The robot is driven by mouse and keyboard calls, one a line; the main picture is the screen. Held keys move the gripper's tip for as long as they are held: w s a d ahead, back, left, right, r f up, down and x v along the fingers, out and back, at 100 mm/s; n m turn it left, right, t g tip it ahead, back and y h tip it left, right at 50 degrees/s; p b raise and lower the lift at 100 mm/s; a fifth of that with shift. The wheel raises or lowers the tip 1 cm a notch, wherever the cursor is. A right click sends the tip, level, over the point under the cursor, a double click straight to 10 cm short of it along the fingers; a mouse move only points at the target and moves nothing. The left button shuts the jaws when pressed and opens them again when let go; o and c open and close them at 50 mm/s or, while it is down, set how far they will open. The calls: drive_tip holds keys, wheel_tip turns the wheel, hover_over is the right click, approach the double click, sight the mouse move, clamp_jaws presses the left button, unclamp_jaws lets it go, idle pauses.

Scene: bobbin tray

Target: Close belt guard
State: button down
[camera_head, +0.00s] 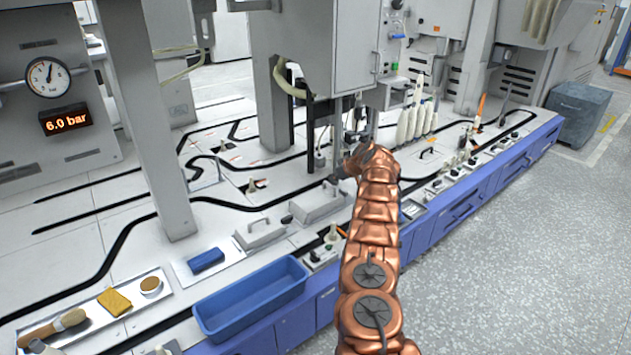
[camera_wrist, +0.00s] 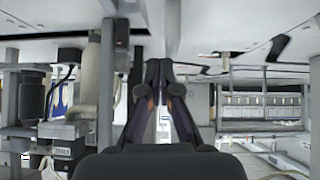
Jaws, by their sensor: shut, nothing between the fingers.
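My copper-coloured arm reaches over the machine bed, and my gripper (camera_head: 343,170) is at its far end beside the upright posts under the grey cabinet. In the wrist view my gripper (camera_wrist: 158,75) has its dark fingers together with nothing between them. I cannot tell for sure which part is the belt guard. A grey cover with a handle (camera_head: 320,204) lies on the bed just in front of my gripper. A similar cover (camera_head: 260,233) lies nearer and to the left. Both look flat on the bed. The wrist view shows no clear guard.
A blue bin (camera_head: 252,300) stands at the bed's front edge. A metal tray (camera_head: 90,325) with a brush and a yellow cloth lies to its left. Several white bobbins (camera_head: 415,122) stand behind my gripper to the right. Grey floor is clear at the right.

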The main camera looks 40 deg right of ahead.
drive_tip(key=s+d+r+p, duration=0.2)
drive_tip(key=s+r+p, duration=0.2)
drive_tip(key=r, duration=0.6)
drive_tip(key=s, duration=0.2)
drive_tip(key=shift+s+r, duration=0.25)
drive_tip(key=shift+s, duration=0.1)
idle(0.4)
